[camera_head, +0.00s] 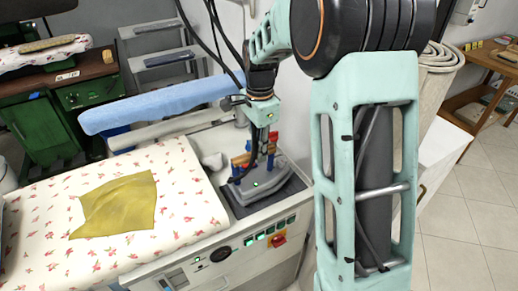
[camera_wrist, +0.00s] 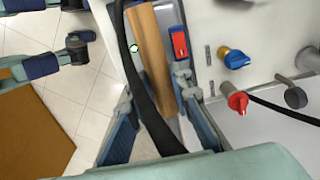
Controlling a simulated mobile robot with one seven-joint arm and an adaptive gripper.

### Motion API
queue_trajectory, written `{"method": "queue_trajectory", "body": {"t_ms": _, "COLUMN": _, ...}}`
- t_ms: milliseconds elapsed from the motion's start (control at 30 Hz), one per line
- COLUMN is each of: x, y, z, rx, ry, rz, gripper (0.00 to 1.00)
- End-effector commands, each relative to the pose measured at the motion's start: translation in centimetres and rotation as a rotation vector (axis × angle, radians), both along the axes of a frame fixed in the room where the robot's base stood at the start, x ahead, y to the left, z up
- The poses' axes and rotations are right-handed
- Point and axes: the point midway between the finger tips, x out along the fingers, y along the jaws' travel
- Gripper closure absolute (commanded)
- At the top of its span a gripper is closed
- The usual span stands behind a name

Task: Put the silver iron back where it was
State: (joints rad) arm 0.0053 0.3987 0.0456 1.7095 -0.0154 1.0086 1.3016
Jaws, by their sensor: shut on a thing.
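The silver iron (camera_head: 275,186) is at the right end of the ironing table, over a dark rest plate (camera_head: 240,209). I cannot tell whether its sole touches the plate. My gripper (camera_head: 252,168) comes down from above and is shut on the iron's handle, partly hiding the iron. In the wrist view the wooden handle (camera_wrist: 150,40) runs between the two fingers of my gripper (camera_wrist: 157,122). A black cable lies across the handle. A red switch (camera_wrist: 180,43) shows beside it.
The flowered ironing board (camera_head: 190,205), with an olive cloth (camera_head: 116,205) on it, lies left of the iron. A blue padded arm (camera_head: 160,103) stands behind. The control panel (camera_head: 250,245) is in front. Open tiled floor (camera_head: 465,225) is at right.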

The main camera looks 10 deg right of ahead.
Motion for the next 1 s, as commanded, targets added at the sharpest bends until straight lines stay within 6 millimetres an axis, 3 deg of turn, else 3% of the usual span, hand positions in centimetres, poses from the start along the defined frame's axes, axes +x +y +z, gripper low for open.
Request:
{"method": "queue_trajectory", "body": {"t_ms": 200, "x": 0.2, "y": 0.0, "z": -1.7, "rx": 0.000, "ry": -0.007, "rz": 0.001, "gripper": 1.00}}
{"method": "queue_trajectory", "body": {"t_ms": 633, "x": 0.1, "y": 0.0, "z": -1.8, "rx": 0.000, "ry": -0.007, "rz": 0.001, "gripper": 1.00}}
{"method": "queue_trajectory", "body": {"t_ms": 667, "x": -0.1, "y": 0.0, "z": -2.3, "rx": 0.000, "ry": 0.003, "rz": 0.000, "gripper": 0.80}}
{"method": "queue_trajectory", "body": {"t_ms": 800, "x": -0.1, "y": 0.0, "z": -2.3, "rx": 0.000, "ry": 0.003, "rz": 0.000, "gripper": 0.64}}
{"method": "queue_trajectory", "body": {"t_ms": 1000, "x": -0.1, "y": 0.0, "z": -2.3, "rx": 0.000, "ry": 0.003, "rz": 0.000, "gripper": 0.63}}
